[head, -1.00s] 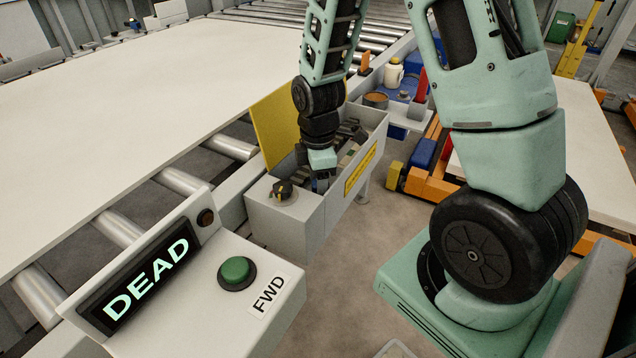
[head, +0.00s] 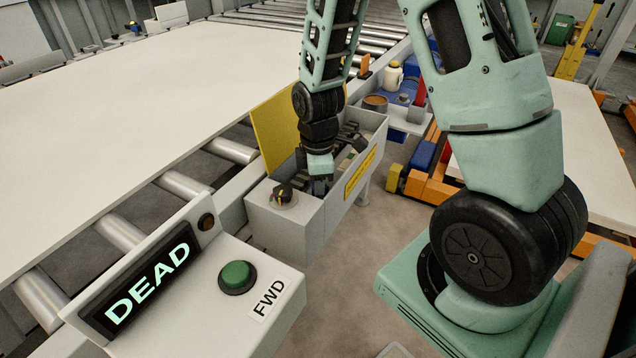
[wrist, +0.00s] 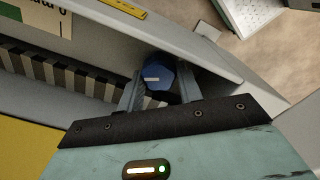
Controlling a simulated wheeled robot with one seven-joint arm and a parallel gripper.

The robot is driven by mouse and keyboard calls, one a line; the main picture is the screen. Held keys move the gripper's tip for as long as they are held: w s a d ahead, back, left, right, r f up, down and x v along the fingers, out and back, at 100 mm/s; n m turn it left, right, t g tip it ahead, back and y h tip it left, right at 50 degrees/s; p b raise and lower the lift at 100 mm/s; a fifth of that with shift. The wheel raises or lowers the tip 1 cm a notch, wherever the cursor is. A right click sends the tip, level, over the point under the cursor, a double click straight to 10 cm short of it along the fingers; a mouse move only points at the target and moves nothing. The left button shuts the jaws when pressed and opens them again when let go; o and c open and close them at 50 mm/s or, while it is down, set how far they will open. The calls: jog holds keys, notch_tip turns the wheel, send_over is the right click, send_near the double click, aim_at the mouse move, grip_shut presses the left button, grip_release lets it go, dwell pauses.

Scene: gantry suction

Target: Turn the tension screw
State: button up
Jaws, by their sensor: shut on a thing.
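My gripper (head: 320,182) reaches down into the open grey drive box (head: 283,222) beside the conveyor. In the wrist view my gripper (wrist: 158,95) is shut on a blue tension screw (wrist: 158,76), with one finger on each side of its head. The screw head carries a short pale mark. A dark and light striped belt (wrist: 60,75) runs through the box beside the screw. In the head view the screw is hidden by my gripper and the box wall.
A yellow lid (head: 275,130) stands open at the box's left side. A console with a green button (head: 237,275), an FWD label and a display reading DEAD (head: 148,283) is in front. Rollers and a large white board (head: 120,130) lie left.

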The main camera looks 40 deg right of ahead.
jog(key=m+p, duration=0.2)
jog(key=m, duration=0.3)
jog(key=shift+r, duration=0.1)
jog(key=m+p, duration=0.2)
jog(key=m, duration=0.3)
jog(key=shift+w+d+m, duration=0.1)
jog(key=shift+d+m, duration=0.05)
jog(key=shift+m, duration=0.15)
jog(key=m+p, duration=0.2)
jog(key=m, duration=0.3)
jog(key=shift+d, duration=0.1)
jog(key=shift+d+m+p, duration=0.1)
jog(key=shift+m+p, duration=0.6)
jog(key=shift+m, duration=1.8)
jog(key=o, duration=1)
